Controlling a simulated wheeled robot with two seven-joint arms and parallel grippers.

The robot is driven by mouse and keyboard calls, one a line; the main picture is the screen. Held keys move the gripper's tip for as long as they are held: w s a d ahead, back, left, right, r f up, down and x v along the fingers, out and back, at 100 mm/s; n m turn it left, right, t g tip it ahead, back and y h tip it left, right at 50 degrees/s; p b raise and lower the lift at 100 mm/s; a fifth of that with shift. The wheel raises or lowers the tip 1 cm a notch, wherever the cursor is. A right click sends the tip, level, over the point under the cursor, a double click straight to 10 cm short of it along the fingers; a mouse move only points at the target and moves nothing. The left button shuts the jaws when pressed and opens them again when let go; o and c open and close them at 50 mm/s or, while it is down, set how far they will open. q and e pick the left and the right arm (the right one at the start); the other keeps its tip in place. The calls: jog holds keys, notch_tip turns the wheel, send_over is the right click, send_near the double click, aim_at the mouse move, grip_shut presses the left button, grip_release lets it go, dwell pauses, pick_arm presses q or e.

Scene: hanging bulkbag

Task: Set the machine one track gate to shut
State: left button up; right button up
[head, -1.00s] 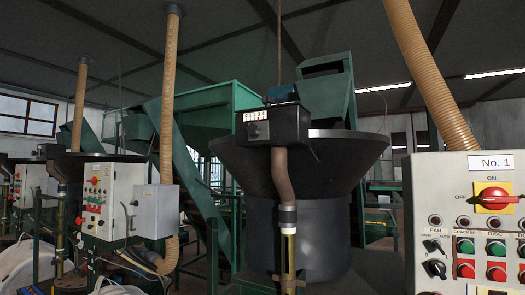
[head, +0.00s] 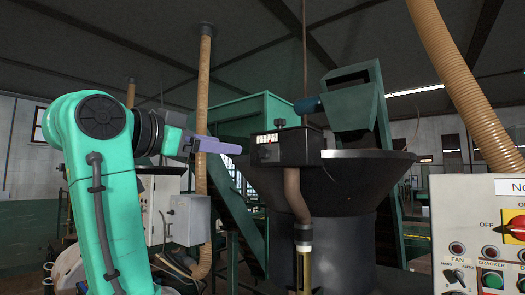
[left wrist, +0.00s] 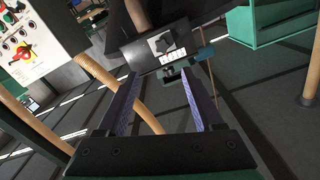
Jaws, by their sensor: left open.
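A black box (head: 295,148) with a white-and-red label strip (head: 268,138) is mounted at the front of machine one's dark hopper (head: 370,180). A brown pipe (head: 295,195) drops from it. No part is clearly marked as the track gate. In the left wrist view, the box (left wrist: 140,52) shows a dark star-shaped knob (left wrist: 167,43) beside its label. My left gripper (head: 238,149) is open and empty, left of the box and apart from it in the head view. Its two purple fingers (left wrist: 158,74) point toward the box in the wrist view. My right gripper is out of view.
The No. 1 control panel (head: 475,215) stands at the right edge, with a red switch and several buttons. A tan hose (head: 450,80) hangs above it. A tan pipe (head: 203,90) and a grey box (head: 188,220) stand behind my left arm. Green machinery (head: 250,108) is behind.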

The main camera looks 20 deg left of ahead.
pick_arm(q)
jog(key=p, duration=0.2)
send_near(262, 152)
jog(key=p+x, duration=0.1)
jog(key=x, duration=0.1)
jog(key=p+x, duration=0.2)
jog(key=x, duration=0.1)
jog(key=p+x, duration=0.1)
jog(key=x, duration=0.1)
jog(key=shift+w+d+r, duration=0.15)
jog(key=shift+w+d, duration=0.15)
jog(key=shift+d, duration=0.1)
jog(key=shift+w+d, duration=0.1)
jog(key=shift+w, duration=0.2)
jog(key=shift+w+f, duration=0.2)
jog(key=shift+f, duration=0.15)
grip_shut()
jog(key=shift+r, duration=0.2)
jog(key=shift+s+a, duration=0.1)
jog(key=shift+a, duration=0.15)
